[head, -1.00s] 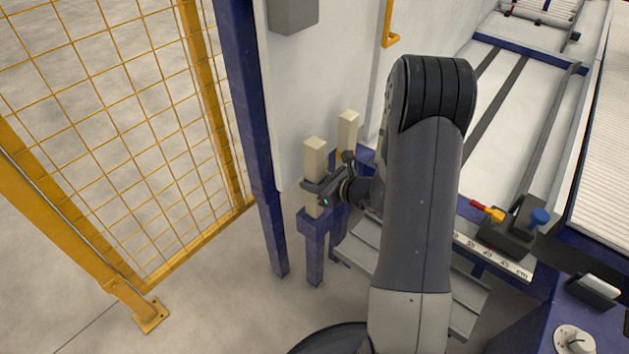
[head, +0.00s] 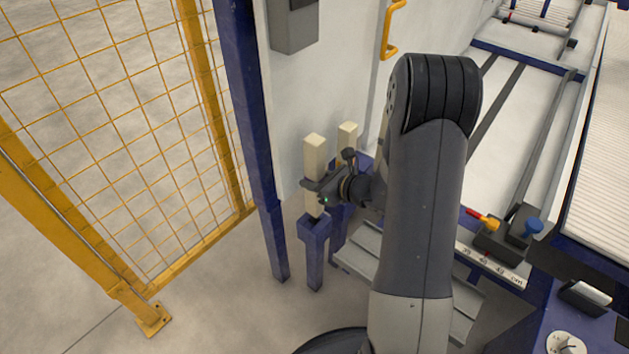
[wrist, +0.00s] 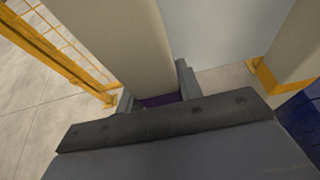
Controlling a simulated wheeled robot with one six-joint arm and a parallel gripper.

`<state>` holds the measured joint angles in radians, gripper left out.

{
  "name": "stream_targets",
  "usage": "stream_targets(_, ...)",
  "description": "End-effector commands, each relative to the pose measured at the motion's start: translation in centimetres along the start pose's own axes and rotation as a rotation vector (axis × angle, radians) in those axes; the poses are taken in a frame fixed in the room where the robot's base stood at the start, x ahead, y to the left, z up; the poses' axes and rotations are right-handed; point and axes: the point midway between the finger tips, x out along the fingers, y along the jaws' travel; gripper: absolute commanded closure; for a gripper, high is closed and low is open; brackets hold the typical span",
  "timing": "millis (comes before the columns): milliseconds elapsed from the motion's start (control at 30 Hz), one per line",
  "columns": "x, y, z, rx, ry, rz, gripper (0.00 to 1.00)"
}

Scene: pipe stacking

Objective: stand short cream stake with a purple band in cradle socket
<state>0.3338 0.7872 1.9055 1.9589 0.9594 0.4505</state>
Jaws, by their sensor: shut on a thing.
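A cream stake (head: 314,152) stands upright between the jaws of my gripper (head: 316,190), which is shut on it. In the wrist view the stake (wrist: 120,45) runs up from the jaws, and a purple band (wrist: 158,100) shows between them (wrist: 158,92). The stake's lower end is at the mouth of a blue socket (head: 313,228) on a post. I cannot tell whether it is inside the mouth or just above it.
A second cream stake (head: 347,139) stands upright just behind, close to my gripper; it also shows in the wrist view (wrist: 297,40). A blue upright (head: 252,130) and yellow mesh fence (head: 110,110) are left. A grey panel (head: 340,80) stands behind.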

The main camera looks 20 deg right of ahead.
Motion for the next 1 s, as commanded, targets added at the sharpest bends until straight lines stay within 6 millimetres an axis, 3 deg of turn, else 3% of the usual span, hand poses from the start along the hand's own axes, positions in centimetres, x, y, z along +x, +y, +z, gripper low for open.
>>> stream_targets(500, -1.7, 0.0, 4.1, -0.001, -0.001, 0.000, 0.98)
stream_targets(1000, -1.7, 0.0, 4.2, -0.002, -0.002, -0.001, 0.98)
